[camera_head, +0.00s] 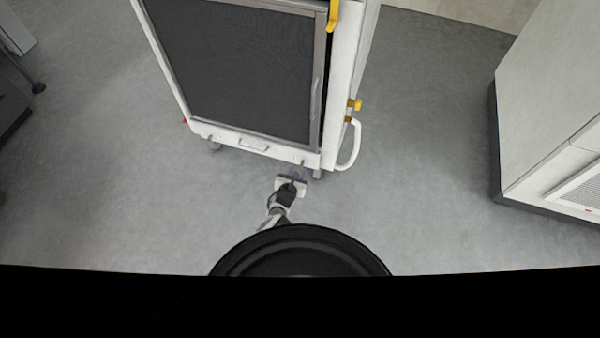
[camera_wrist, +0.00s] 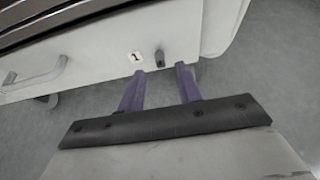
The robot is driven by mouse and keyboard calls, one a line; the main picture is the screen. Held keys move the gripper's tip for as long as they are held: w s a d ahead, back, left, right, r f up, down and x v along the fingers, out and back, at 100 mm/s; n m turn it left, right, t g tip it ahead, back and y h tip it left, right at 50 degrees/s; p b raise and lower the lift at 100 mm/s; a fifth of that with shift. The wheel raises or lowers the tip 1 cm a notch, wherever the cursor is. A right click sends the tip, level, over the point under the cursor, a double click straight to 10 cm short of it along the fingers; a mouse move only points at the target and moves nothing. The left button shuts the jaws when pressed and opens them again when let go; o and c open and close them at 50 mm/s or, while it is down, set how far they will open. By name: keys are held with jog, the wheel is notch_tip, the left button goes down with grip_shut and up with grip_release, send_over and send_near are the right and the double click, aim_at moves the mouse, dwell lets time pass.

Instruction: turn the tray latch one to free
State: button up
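The tray latch one is a small dark grey knob (camera_wrist: 160,58) on the white front panel, just right of a label marked "1" (camera_wrist: 136,57) in the wrist view. It looks roughly upright. My gripper (camera_wrist: 161,70) has two purple fingers, spread apart with an empty gap between them. In the wrist view the knob shows just beyond the fingertips, in line with the gap; I cannot tell whether a finger touches it. In the head view my gripper (camera_head: 297,173) is low at the bottom front edge of the white cart (camera_head: 228,138), near its right corner.
A grey tray handle (camera_wrist: 36,78) sits left of the label. A white cabinet (camera_head: 550,100) stands far right. Grey floor (camera_head: 430,150) between is clear.

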jog(key=shift+b+x, duration=1.05)
jog(key=shift+x, duration=0.65)
grip_shut()
